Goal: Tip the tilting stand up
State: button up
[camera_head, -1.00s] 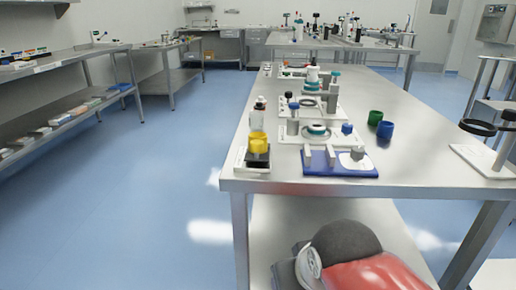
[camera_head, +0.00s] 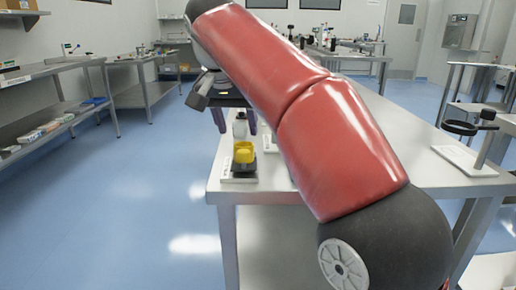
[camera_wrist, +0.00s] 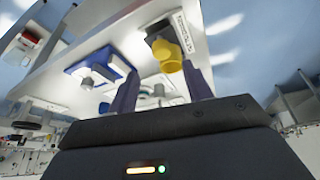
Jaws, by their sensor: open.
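A yellow cup-like piece (camera_head: 244,151) sits on a black block (camera_head: 242,167) on a small white plate (camera_head: 238,180) at the table's front left corner. This looks like the tilting stand. The wrist view shows its yellow piece (camera_wrist: 170,58) and black block (camera_wrist: 158,31) beyond my fingertips. My gripper (camera_head: 234,120) is open above the table, beyond the stand in the head view. In the wrist view, my gripper (camera_wrist: 160,78) has both fingers spread with nothing held between them. Whether a finger touches the stand cannot be told.
A blue base (camera_wrist: 118,61) with pale parts lies beside the stand in the wrist view. My red arm hides much of the tabletop. A ring stand (camera_head: 470,160) is at the right.

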aim_at(243, 151)
jog(key=b+x, duration=0.2)
jog(key=x, duration=0.5)
jog(key=shift+w+f, duration=0.3)
jog(key=shift+w, duration=0.05)
jog(key=shift+c, duration=0.3)
grip_shut()
